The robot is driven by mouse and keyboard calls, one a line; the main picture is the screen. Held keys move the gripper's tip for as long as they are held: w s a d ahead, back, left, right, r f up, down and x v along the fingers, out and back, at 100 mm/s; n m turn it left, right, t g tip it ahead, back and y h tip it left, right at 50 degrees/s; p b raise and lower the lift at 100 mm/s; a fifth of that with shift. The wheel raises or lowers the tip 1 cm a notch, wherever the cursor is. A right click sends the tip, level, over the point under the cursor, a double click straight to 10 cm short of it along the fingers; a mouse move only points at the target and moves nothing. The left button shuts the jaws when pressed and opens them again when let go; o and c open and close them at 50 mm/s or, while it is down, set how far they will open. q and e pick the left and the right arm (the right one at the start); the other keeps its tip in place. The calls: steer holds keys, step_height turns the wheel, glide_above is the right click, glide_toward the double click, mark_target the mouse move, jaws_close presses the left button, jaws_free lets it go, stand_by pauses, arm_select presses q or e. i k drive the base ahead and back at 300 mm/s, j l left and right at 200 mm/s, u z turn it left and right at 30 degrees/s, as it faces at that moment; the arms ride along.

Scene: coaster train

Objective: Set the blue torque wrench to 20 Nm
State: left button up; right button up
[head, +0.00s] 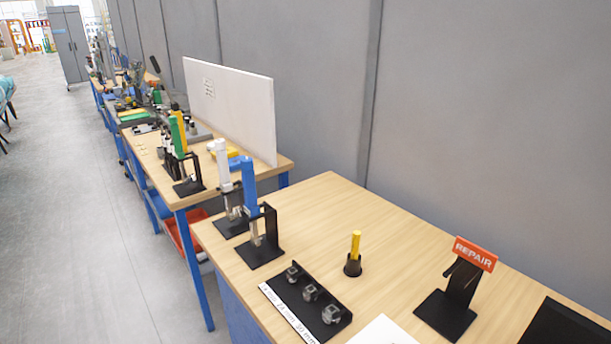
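The blue torque wrench (249,186) stands upright, handle up, in a black stand (267,248) near the left corner of the nearest wooden table. Its lower metal part shows between the stand's plates. Its setting scale is too small to read. A white wrench (222,165) stands in a similar stand just behind and to its left. Neither of my grippers shows in the head view.
On the nearest table (310,200) are a black rack with several metal pieces (309,293), a yellow tool in a black cup (354,252), and a black stand with a REPAIR sign (475,253). A grey wall (480,120) runs behind. The floor at left (70,220) is clear.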

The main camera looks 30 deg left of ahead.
mark_target(247, 162)
steer(key=u, duration=1.15)
